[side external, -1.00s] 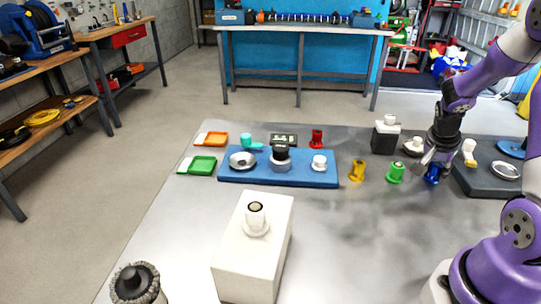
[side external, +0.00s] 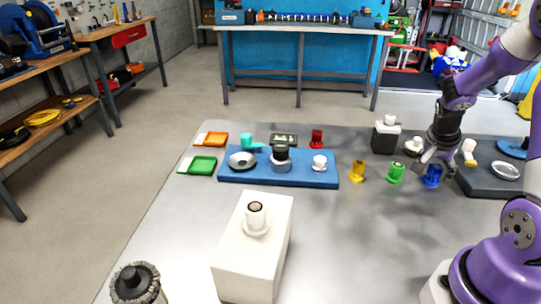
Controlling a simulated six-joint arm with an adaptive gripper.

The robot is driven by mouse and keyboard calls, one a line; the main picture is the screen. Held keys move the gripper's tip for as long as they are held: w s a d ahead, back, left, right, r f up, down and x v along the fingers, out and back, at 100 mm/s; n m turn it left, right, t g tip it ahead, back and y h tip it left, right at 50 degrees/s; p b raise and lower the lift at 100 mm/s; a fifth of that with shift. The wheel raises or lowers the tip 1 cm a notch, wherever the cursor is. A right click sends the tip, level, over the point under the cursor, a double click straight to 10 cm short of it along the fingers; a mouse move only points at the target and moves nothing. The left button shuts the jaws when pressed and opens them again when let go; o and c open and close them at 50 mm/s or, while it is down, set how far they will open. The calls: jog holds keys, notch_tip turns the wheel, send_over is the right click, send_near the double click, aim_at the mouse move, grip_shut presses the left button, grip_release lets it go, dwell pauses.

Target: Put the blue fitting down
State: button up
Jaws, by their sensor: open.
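The blue fitting (side external: 432,176) stands upright on the grey metal table, to the right of the green fitting (side external: 396,172) and beside the dark tray. My gripper (side external: 434,164) is just above and around the top of the blue fitting, with its fingers spread open. I cannot tell whether a finger still touches the fitting.
A yellow fitting (side external: 357,171) stands left of the green one. A red fitting (side external: 317,138) is behind the blue board (side external: 230,177). A dark tray (side external: 473,184) lies close on the right, and a black block (side external: 384,139) stands behind.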

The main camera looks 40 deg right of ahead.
jog(key=v, duration=1.1)
jog(key=a+r+n+t+y, duration=0.2)
jog(key=a+n, duration=0.7)
jog(key=a, duration=0.2)
jog(key=w+a+r+n+t+y, duration=0.1)
jog(key=a+r+n+t+y, duration=0.1)
jog(key=a+n, duration=0.7)
jog(key=shift+a+r+t+y, duration=0.3)
jog(key=shift+a+r+t, duration=0.25)
jog(key=shift+a+t, duration=0.4)
jog(key=shift+w+a, duration=0.1)
